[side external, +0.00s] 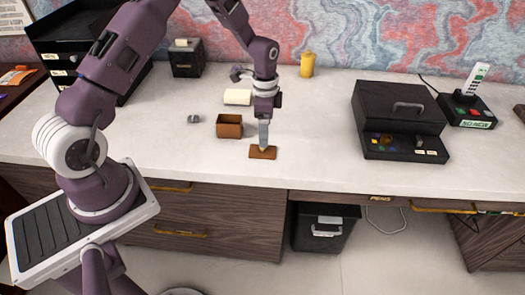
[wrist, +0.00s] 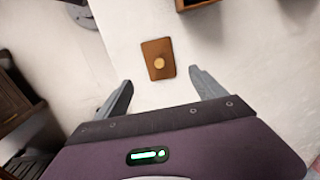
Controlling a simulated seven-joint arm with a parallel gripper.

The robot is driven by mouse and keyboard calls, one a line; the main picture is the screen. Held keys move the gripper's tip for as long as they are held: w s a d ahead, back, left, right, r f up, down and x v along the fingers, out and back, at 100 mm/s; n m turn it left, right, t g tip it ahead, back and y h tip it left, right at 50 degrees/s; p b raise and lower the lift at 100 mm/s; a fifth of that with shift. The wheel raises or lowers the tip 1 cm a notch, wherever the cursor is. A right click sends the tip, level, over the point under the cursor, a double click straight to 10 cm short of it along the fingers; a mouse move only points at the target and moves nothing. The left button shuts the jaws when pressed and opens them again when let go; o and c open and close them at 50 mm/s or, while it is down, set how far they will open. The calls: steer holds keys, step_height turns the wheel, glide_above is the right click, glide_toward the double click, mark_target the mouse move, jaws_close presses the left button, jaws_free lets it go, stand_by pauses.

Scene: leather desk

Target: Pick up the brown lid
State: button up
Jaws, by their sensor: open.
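The brown lid (side external: 262,152) is a small flat rectangle lying on the pale desktop near its front edge. In the wrist view the lid (wrist: 158,60) shows a round gold knob at its middle. My gripper (side external: 264,145) points down just above the lid in the side view. In the wrist view my gripper (wrist: 160,84) is open, with its two fingers spread wide and nothing between them. The lid lies a little beyond the fingertips there. The side view does not show clearly whether the fingers touch the lid.
An open brown box (side external: 229,130) stands just behind and left of the lid. A cream block (side external: 238,97) and a small grey object (side external: 194,119) lie farther back. A black case (side external: 400,105) stands to the right. The desktop between lid and case is clear.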

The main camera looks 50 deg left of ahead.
step_height(320, 180, down, 7)
steer(key=shift+f, duration=0.15)
steer(key=c, duration=1.4)
